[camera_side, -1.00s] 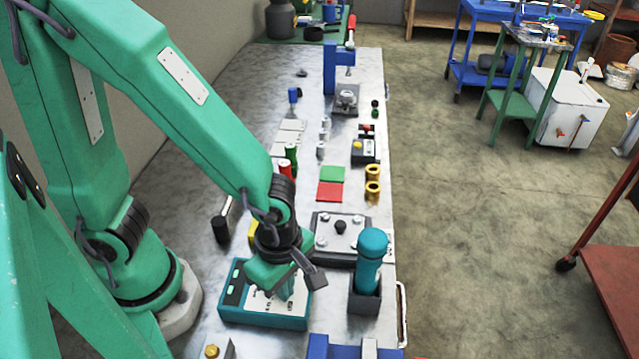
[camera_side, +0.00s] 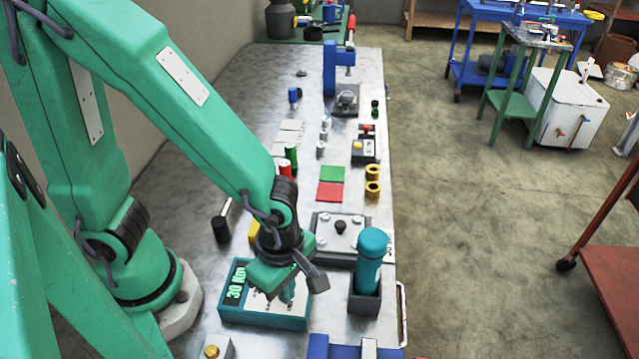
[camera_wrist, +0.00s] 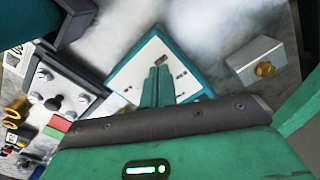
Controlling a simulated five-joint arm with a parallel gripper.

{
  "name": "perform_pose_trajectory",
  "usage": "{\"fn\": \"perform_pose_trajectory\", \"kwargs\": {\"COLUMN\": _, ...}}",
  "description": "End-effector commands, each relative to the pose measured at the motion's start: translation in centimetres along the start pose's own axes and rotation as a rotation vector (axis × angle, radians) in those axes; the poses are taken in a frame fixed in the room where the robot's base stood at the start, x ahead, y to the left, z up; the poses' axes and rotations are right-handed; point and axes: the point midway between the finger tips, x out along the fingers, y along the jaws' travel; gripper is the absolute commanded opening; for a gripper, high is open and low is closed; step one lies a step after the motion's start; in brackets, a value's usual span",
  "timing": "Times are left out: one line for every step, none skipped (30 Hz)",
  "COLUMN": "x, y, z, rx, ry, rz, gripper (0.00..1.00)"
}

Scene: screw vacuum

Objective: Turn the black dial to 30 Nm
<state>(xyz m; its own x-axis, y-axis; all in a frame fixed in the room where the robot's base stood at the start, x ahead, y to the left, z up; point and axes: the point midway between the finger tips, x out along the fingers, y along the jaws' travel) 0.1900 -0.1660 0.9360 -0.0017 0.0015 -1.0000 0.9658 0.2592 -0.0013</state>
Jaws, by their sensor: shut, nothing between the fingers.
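A teal control box (camera_side: 265,320) with a white top panel sits on the metal bench. Its dark display (camera_side: 235,285) shows bright green text that reads like "30 Nm". My gripper (camera_side: 287,293) is over the right part of the panel, fingers pointing down. In the wrist view the two green fingers (camera_wrist: 157,72) are together with nothing between them, in front of the white panel (camera_wrist: 130,75). I cannot make out the black dial in either view; my gripper covers part of the panel. Whether the fingertips touch the box is unclear.
A teal cylindrical tool (camera_side: 370,260) stands in a dark holder right of the box. Behind is a grey plate with a black knob (camera_side: 340,228). A metal block with a brass bolt (camera_side: 212,351) lies in front, a blue block (camera_side: 345,346) at the front edge.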

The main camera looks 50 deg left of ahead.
Motion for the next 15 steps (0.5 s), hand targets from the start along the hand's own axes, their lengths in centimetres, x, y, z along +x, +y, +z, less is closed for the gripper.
{"fn": "perform_pose_trajectory", "kwargs": {"x": -0.3, "y": 0.0, "z": 0.1, "rx": 0.000, "ry": -0.003, "rz": 0.002, "gripper": 0.00}}
{"fn": "perform_pose_trajectory", "kwargs": {"x": -0.5, "y": 0.1, "z": 0.1, "rx": 0.000, "ry": -0.003, "rz": 0.002, "gripper": 0.00}}
{"fn": "perform_pose_trajectory", "kwargs": {"x": -0.8, "y": 0.1, "z": 0.1, "rx": 0.000, "ry": -0.004, "rz": 0.003, "gripper": 0.00}}
{"fn": "perform_pose_trajectory", "kwargs": {"x": -1.1, "y": 0.1, "z": 0.1, "rx": 0.000, "ry": -0.004, "rz": 0.003, "gripper": 0.00}}
{"fn": "perform_pose_trajectory", "kwargs": {"x": -1.3, "y": 0.1, "z": 0.1, "rx": 0.000, "ry": -0.005, "rz": 0.003, "gripper": 0.00}}
{"fn": "perform_pose_trajectory", "kwargs": {"x": -1.7, "y": 0.1, "z": 0.1, "rx": 0.000, "ry": -0.004, "rz": 0.003, "gripper": 0.00}}
{"fn": "perform_pose_trajectory", "kwargs": {"x": -1.9, "y": 0.0, "z": 0.1, "rx": 0.000, "ry": -0.004, "rz": 0.003, "gripper": 0.00}}
{"fn": "perform_pose_trajectory", "kwargs": {"x": -2.2, "y": 0.1, "z": 0.1, "rx": 0.000, "ry": -0.005, "rz": 0.003, "gripper": 0.00}}
{"fn": "perform_pose_trajectory", "kwargs": {"x": -2.5, "y": 0.1, "z": 0.1, "rx": 0.000, "ry": -0.004, "rz": 0.003, "gripper": 0.00}}
{"fn": "perform_pose_trajectory", "kwargs": {"x": -2.8, "y": 0.1, "z": 0.1, "rx": 0.000, "ry": -0.004, "rz": 0.003, "gripper": 0.00}}
{"fn": "perform_pose_trajectory", "kwargs": {"x": -3.0, "y": 0.1, "z": 0.1, "rx": 0.000, "ry": -0.005, "rz": 0.003, "gripper": 0.00}}
{"fn": "perform_pose_trajectory", "kwargs": {"x": -3.4, "y": 0.1, "z": 0.1, "rx": 0.000, "ry": -0.005, "rz": 0.003, "gripper": 0.00}}
{"fn": "perform_pose_trajectory", "kwargs": {"x": -3.6, "y": 0.1, "z": 0.1, "rx": 0.000, "ry": -0.005, "rz": 0.003, "gripper": 0.00}}
{"fn": "perform_pose_trajectory", "kwargs": {"x": -3.9, "y": 0.1, "z": 0.1, "rx": 0.000, "ry": -0.005, "rz": 0.003, "gripper": 0.00}}
{"fn": "perform_pose_trajectory", "kwargs": {"x": -4.2, "y": 0.1, "z": 0.1, "rx": 0.000, "ry": -0.005, "rz": 0.003, "gripper": 0.00}}
